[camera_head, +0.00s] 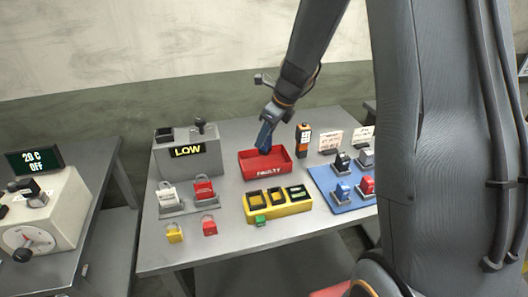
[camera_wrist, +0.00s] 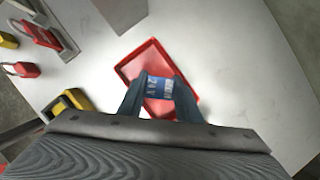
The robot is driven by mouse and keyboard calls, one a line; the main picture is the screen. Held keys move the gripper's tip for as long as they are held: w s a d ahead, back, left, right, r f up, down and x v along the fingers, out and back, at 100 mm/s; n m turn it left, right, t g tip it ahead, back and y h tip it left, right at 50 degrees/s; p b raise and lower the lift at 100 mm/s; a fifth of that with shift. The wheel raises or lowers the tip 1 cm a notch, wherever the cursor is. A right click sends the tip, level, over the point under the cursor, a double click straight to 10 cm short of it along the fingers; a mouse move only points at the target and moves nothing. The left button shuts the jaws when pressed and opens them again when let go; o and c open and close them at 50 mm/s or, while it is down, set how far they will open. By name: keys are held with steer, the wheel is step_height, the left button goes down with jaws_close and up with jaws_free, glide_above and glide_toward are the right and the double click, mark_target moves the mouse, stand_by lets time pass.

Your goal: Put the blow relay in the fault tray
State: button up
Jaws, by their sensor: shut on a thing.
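The fault tray is a red open box (camera_head: 266,173) marked FAULTY, standing on the grey table; it also shows in the wrist view (camera_wrist: 141,58). My gripper (camera_head: 266,136) hangs over the tray, pointing down. It is shut on a small blue relay with white lettering (camera_wrist: 158,86), which shows between the fingertips in the wrist view. The lettering is too small to read surely. The relay overlaps the tray in the wrist view and appears held above its floor. In the head view the relay is hard to tell from the fingers.
A yellow block with dark slots (camera_head: 278,209) stands just in front of the tray. A grey box reading LOW (camera_head: 188,163) is to the left. A blue mat (camera_head: 324,178) with several coloured relays lies to the right. Red and grey padlock-like pieces stand at the left. An orange-black meter (camera_head: 303,140) stands behind.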

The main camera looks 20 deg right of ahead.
mark_target(264, 151)
steer(key=shift+f+p, duration=0.3)
steer(key=shift+f, duration=2.65)
steer(key=shift+f, duration=0.15)
steer(key=o, duration=1.1)
